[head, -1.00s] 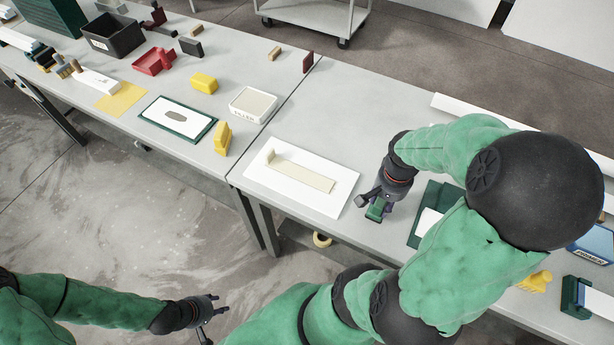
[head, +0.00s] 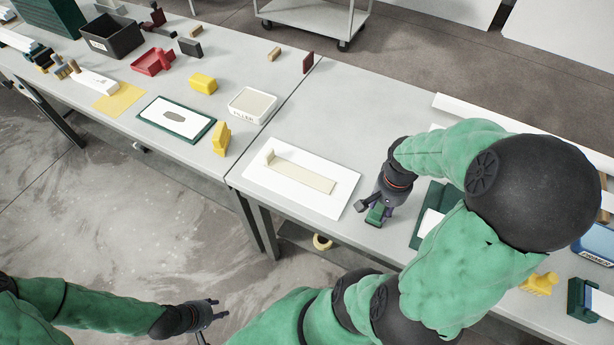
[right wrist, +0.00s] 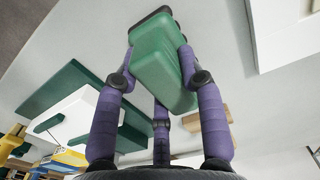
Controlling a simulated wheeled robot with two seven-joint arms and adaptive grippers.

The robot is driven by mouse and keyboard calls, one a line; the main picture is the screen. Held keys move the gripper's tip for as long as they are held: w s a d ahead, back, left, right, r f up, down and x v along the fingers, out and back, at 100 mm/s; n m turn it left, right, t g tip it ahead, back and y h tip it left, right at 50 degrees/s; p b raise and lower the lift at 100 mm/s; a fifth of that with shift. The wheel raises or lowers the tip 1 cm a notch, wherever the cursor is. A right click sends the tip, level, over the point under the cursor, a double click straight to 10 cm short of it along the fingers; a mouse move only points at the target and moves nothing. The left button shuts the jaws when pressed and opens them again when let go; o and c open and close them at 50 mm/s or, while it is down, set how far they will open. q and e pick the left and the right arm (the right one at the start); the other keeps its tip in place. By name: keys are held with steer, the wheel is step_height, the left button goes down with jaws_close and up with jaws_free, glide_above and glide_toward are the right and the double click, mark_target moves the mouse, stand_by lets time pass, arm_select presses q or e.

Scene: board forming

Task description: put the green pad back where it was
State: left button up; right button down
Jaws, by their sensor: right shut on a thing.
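The green pad (head: 376,214) is a small block at the table's front edge, to the right of the white board. In the right wrist view the pad (right wrist: 160,62) is a green block with a dark strip on its far end, held between purple fingers. My right gripper (head: 370,208) is shut on it, and its fingers (right wrist: 160,75) press on both sides. Whether the pad touches the table is unclear. My left gripper (head: 216,312) is empty, over the floor at lower left, with its fingers apart.
A white board (head: 300,195) with a beige strip lies left of the right gripper. A dark green tray (right wrist: 60,90) with a white sheet lies to the right, partly hidden by my arm. A tan block (right wrist: 200,120) shows near the pad. A filler tub (head: 252,104) stands further left.

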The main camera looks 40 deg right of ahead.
steer(key=shift+f, duration=0.2)
steer(key=shift+c, duration=1.7)
jaws_free()
steer(key=shift+r, duration=0.1)
step_height(320, 180, up, 12)
